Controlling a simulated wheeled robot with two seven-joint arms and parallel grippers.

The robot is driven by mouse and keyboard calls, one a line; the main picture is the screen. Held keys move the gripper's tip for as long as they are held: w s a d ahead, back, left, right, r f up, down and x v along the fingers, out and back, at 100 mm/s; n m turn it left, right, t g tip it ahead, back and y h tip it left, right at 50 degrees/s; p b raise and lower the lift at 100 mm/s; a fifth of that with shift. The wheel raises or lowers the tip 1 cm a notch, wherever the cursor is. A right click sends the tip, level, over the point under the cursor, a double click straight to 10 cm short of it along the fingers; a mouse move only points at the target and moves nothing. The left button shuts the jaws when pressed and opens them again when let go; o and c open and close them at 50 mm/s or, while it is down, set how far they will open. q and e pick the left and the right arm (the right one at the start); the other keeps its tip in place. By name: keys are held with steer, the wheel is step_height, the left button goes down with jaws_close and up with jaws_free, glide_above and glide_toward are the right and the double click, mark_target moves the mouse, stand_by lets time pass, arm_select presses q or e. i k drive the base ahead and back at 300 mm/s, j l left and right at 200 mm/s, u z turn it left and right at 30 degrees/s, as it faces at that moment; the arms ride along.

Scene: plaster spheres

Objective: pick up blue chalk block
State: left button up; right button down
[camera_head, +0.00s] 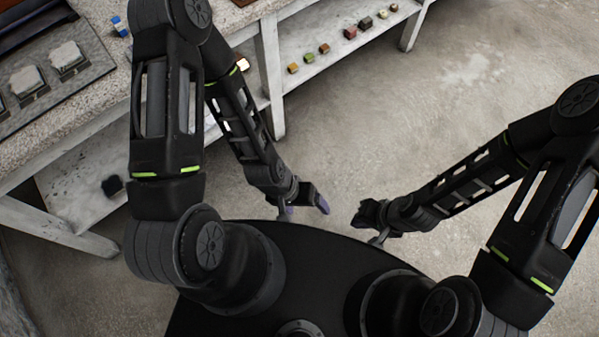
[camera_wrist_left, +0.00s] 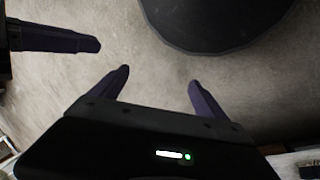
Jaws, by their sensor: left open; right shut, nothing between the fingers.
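A small blue block (camera_head: 121,27), with a whitish part beside or under it, lies on the speckled tabletop (camera_head: 95,105) at the upper left of the head view. It looks like the blue chalk block, but it is small here. My left gripper (camera_head: 305,208) is open and empty over the floor near my base, well away from the block. Its two spread fingers also show in the left wrist view (camera_wrist_left: 161,80). My right gripper (camera_head: 366,231) is shut and empty, to the right of the left one. The block is not in the left wrist view.
A dark tray with pale pieces (camera_head: 68,58) sits on the tabletop at the left. A low shelf (camera_head: 335,62) under the table carries several small coloured blocks. Table legs (camera_head: 268,75) stand near my left arm. The floor at the right is clear.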

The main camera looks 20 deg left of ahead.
mark_target(119, 25)
steer(key=u, duration=1.7)
